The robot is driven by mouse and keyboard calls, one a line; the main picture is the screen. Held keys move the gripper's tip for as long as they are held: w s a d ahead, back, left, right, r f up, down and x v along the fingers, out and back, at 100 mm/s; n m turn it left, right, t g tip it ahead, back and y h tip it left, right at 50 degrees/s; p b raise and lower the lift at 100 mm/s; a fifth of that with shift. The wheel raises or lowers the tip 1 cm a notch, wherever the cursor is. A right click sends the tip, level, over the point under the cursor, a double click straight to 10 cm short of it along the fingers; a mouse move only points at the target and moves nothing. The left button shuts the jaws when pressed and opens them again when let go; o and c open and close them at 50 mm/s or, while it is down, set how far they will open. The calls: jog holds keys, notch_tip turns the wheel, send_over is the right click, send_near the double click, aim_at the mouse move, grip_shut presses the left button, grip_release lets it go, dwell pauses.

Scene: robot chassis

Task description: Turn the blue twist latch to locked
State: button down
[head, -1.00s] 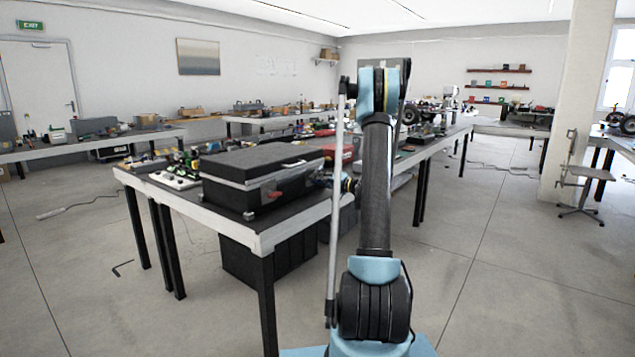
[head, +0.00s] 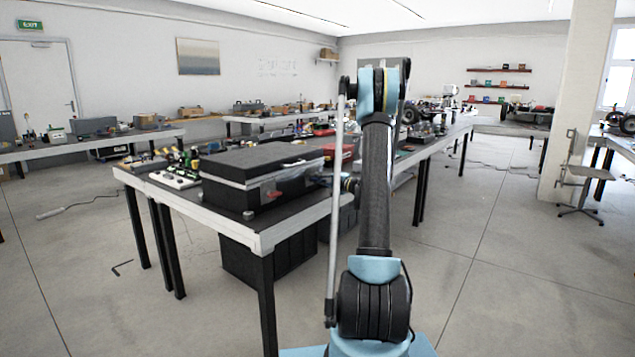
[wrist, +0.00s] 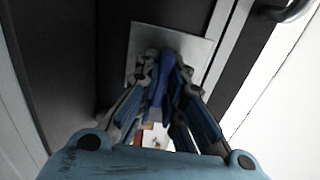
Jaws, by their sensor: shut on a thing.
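The blue twist latch (wrist: 164,88) shows in the wrist view, in front of a pale metal plate (wrist: 202,52) on a dark surface. My gripper (wrist: 165,68) is shut on the latch, with a finger on each side of it. The fingers hide part of the latch, and I cannot tell its exact angle. In the head view a black case (head: 232,184) stands on the near table, and my wrist reaches its right side. The fingertips are too small to make out there.
The near table (head: 262,236) also holds small parts (head: 172,176) left of the case and a red item (head: 342,158) behind it. A vertical pale strip runs right of the plate in the wrist view.

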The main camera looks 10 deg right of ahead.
jog(key=shift+d+f, duration=0.1)
jog(key=shift+d, duration=0.05)
jog(key=c, duration=1.7)
grip_release()
jog(key=shift+w, duration=0.1)
jog(key=v, duration=1.2)
